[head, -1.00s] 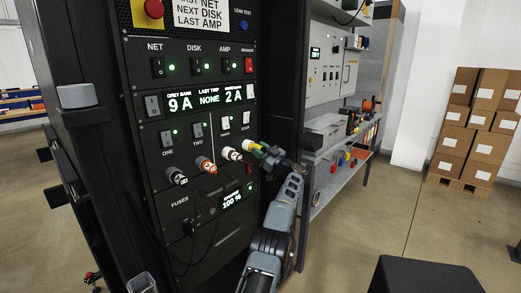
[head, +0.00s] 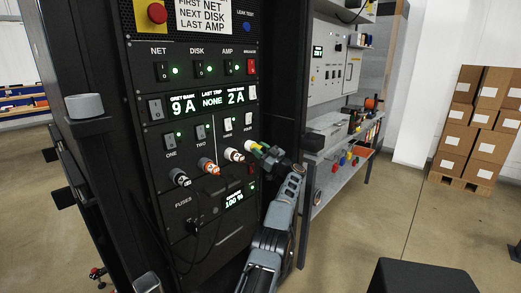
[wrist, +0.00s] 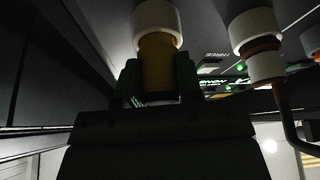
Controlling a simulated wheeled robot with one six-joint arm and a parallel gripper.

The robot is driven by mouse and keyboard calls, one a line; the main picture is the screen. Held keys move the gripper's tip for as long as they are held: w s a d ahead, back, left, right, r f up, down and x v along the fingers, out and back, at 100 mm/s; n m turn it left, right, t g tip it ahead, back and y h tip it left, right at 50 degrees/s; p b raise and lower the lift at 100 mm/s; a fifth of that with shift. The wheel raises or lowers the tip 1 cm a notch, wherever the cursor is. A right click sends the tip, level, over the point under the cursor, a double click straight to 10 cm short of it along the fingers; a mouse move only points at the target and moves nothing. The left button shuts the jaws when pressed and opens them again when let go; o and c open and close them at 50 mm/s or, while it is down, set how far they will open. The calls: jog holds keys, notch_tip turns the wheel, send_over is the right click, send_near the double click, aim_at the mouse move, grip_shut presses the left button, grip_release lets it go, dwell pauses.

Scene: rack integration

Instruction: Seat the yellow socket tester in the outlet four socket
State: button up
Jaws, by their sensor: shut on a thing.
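My gripper (head: 263,154) is at the right end of the rack's row of outlets, shut on the yellow socket tester (head: 252,146). That end is at or very close to the panel at the fourth position, below the label FOUR.
Plugs stand in the outlets to the left: a white one (head: 233,155), an orange one (head: 208,166) and a grey-white one (head: 179,178), with hanging cords. A cluttered workbench (head: 335,158) stands close to the right of the rack. Open floor lies further right, before stacked boxes (head: 475,125).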

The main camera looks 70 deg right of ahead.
jog(key=shift+w+d+r+p, duration=0.1)
jog(key=shift+w+p, duration=0.15)
jog(key=shift+p, duration=0.3)
jog(key=o, duration=1)
jog(key=shift+s+f, duration=0.1)
jog(key=shift+f, duration=0.1)
jog(key=shift+s+f+b, duration=0.15)
jog(key=shift+s+b, duration=0.05)
jog(key=shift+b, duration=0.3)
jog(key=b+v, duration=0.4)
jog(key=v, duration=0.9)
